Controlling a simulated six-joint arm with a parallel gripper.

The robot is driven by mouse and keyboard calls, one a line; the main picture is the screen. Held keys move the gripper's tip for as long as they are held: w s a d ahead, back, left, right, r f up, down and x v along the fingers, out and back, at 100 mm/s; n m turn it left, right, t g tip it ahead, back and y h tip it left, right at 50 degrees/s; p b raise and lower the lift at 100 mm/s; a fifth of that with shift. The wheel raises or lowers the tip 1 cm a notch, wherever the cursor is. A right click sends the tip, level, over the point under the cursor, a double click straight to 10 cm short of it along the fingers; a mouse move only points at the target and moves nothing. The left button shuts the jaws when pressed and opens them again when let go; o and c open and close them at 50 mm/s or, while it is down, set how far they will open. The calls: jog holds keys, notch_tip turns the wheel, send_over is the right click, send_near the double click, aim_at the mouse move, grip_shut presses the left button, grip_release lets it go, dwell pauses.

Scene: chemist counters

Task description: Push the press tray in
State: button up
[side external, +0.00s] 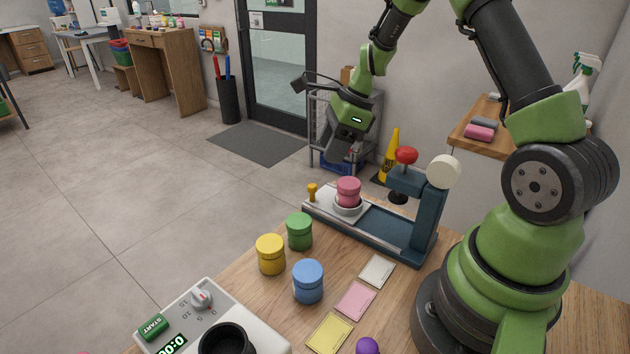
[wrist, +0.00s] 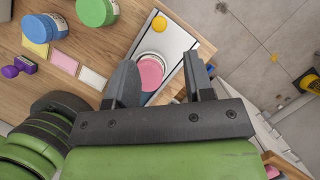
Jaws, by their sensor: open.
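The press (side external: 427,218) is a dark blue frame with a red knob and a cream wheel, at the back of the wooden counter. Its grey-white press tray (side external: 322,207) is slid out to the left, clear of the press head. A small yellow handle (side external: 312,191) stands at the tray's outer end. A pink jar (side external: 348,190) sits upright in a white round holder on the tray. My gripper (side external: 342,157) is open and empty, above and behind the tray. In the wrist view, the tray (wrist: 176,36) and pink jar (wrist: 151,72) show between and beyond the open fingers (wrist: 160,68).
Green (side external: 299,231), yellow (side external: 270,254) and blue (side external: 308,282) jars stand on the counter in front of the tray. White, pink and yellow cards lie right of them. A timer device (side external: 205,318) is at the front. A wire cart (side external: 340,125) stands behind the counter.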

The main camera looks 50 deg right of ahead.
aim_at(313, 185)
jog(key=x, duration=0.9)
jog(key=shift+r, duration=0.1)
grip_shut()
